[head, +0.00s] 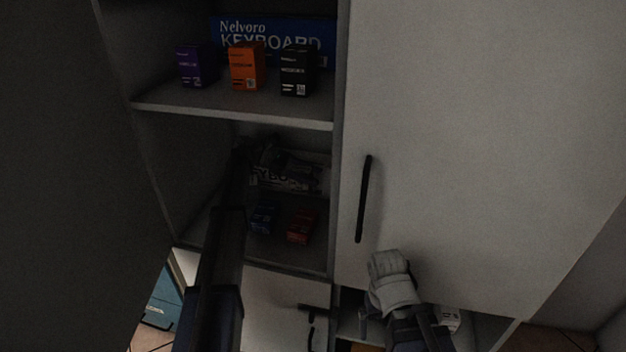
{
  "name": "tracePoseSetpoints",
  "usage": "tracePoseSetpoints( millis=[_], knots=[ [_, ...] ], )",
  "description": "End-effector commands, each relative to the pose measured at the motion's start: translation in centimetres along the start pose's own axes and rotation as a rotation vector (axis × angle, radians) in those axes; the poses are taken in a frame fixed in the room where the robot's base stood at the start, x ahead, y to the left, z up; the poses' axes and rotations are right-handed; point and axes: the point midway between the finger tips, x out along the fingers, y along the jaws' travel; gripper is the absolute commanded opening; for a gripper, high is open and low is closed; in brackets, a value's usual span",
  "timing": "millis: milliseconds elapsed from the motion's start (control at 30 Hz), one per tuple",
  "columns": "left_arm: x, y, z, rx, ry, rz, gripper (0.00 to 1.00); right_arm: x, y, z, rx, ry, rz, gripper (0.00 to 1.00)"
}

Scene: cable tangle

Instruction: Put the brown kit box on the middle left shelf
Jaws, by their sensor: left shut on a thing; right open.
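My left arm reaches up into the open left side of the cabinet, and my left gripper (262,158) is in the dark middle left shelf (290,268). It is shut on a dark thing (288,165) in front of a keyboard box. The shade hides its shape and colour, so I cannot tell whether it is the brown kit box. I see no clearly brown kit box elsewhere. My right gripper (384,262) is open and empty, low in front of the right cabinet door, below its handle.
The middle shelf also holds a pale keyboard box (315,180), a small blue box (263,216) and a red box (301,226). The shelf above holds purple (192,66), orange (246,67) and black (296,72) boxes before a blue keyboard box (270,32). The right door (470,130) is closed.

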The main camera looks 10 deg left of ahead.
Motion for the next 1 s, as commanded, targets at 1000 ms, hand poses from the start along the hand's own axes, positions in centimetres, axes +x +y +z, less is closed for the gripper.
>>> tracePoseSetpoints(
  millis=[1000],
  knots=[
    [1.5, 0.5, -5.8, 0.009, -0.003, -0.027, 0.0, 6.0, -0.6, -0.4, 0.0, 0.0, 0.0, 1.0]
  ],
)
